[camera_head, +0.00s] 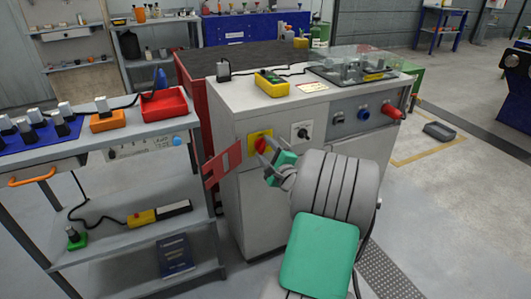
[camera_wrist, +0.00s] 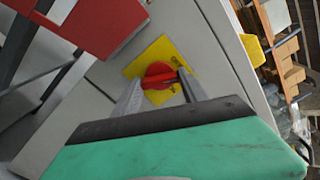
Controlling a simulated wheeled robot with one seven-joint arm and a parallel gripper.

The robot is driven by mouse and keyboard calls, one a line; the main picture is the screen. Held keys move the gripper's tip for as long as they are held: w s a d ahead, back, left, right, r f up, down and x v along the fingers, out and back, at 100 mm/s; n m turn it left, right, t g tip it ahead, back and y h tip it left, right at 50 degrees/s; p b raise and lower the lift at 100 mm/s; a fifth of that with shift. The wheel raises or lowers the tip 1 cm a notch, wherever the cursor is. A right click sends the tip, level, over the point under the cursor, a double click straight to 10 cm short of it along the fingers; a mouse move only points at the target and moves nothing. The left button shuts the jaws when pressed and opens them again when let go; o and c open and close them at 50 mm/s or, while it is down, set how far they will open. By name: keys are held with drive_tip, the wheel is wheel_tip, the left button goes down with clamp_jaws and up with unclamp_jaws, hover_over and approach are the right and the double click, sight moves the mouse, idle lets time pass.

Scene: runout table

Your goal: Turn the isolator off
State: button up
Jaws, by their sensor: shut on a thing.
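The isolator is a red rotary handle (camera_wrist: 159,76) on a yellow square plate (camera_wrist: 153,52), on the front of the grey cabinet. In the head view the red handle (camera_head: 261,145) and yellow plate (camera_head: 252,137) show at the cabinet's left side. My gripper (camera_wrist: 158,90) has its two grey fingers on either side of the red handle and is shut on it. In the wrist view the handle's bar lies nearly level across the picture. In the head view my gripper (camera_head: 267,155) is at the handle, partly covering it.
A red plate (camera_head: 222,164) sticks out just left of the isolator. A black knob on a white plate (camera_head: 301,132), a blue knob (camera_head: 363,112) and a red knob (camera_head: 391,112) are to the right. A yellow device (camera_head: 271,83) lies on the cabinet top. A shelf cart (camera_head: 130,131) stands left.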

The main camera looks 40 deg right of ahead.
drive_tip(key=n+b, duration=0.2)
drive_tip(key=n, duration=0.3)
drive_tip(key=shift+f, duration=0.1)
idle(0.4)
drive_tip(key=o, duration=1.4)
drive_tip(key=shift+c, duration=0.2)
drive_tip(key=shift+s, duration=0.1)
drive_tip(key=v, duration=0.7)
drive_tip(key=shift+s, duration=0.35)
drive_tip(key=shift+a, duration=0.1)
